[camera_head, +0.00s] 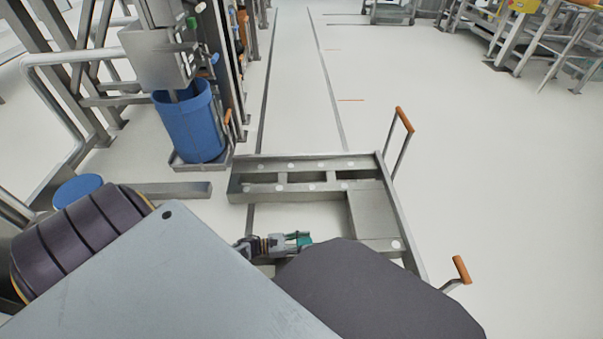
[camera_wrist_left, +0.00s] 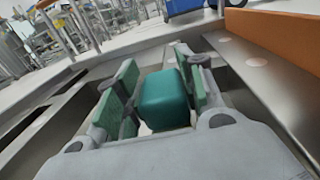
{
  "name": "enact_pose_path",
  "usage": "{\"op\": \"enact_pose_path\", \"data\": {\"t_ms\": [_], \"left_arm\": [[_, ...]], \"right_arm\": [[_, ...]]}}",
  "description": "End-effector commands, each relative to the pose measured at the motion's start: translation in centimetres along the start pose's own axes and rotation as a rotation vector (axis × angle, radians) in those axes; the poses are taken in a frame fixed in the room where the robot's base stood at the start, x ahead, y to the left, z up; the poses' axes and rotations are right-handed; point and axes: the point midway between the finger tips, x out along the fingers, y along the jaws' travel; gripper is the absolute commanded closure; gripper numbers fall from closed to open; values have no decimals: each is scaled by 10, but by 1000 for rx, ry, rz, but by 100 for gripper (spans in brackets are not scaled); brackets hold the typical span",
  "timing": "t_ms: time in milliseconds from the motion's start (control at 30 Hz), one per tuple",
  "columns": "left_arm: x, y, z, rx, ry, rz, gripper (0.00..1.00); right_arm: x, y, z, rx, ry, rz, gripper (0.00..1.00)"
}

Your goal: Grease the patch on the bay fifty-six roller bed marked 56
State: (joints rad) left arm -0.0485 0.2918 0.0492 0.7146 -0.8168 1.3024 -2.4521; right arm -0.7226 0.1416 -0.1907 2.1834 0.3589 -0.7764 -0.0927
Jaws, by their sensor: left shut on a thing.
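My left gripper (camera_head: 298,241) is low over the near side of a grey metal frame (camera_head: 390,215) on the floor. It is shut on a small teal block (camera_wrist_left: 165,100), which sits between its green-padded fingers in the left wrist view. In the head view only a little teal shows at the fingertips. The frame has pale round discs along its rails and a flat plate at its right. I cannot make out a 56 marking or a grease patch. My right gripper is not in view.
Orange-topped handles (camera_head: 404,119) stand at the frame's right side. A blue bin (camera_head: 190,122) stands on a low metal base behind left, by grey machinery (camera_head: 158,55). A metal bar (camera_head: 165,190) lies left of the frame. The floor (camera_head: 500,170) to the right is clear.

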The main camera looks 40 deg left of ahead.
Motion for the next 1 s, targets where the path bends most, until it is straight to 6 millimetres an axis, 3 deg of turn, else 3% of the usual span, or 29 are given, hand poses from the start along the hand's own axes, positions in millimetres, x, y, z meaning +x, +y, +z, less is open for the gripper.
{"op": "enact_pose_path", "data": {"t_ms": [400,1000], "left_arm": [[21,-2,-1,0,-1,1,90],[29,-3,-2,-1,-1,0,90]], "right_arm": [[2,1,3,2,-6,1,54],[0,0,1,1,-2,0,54]]}}
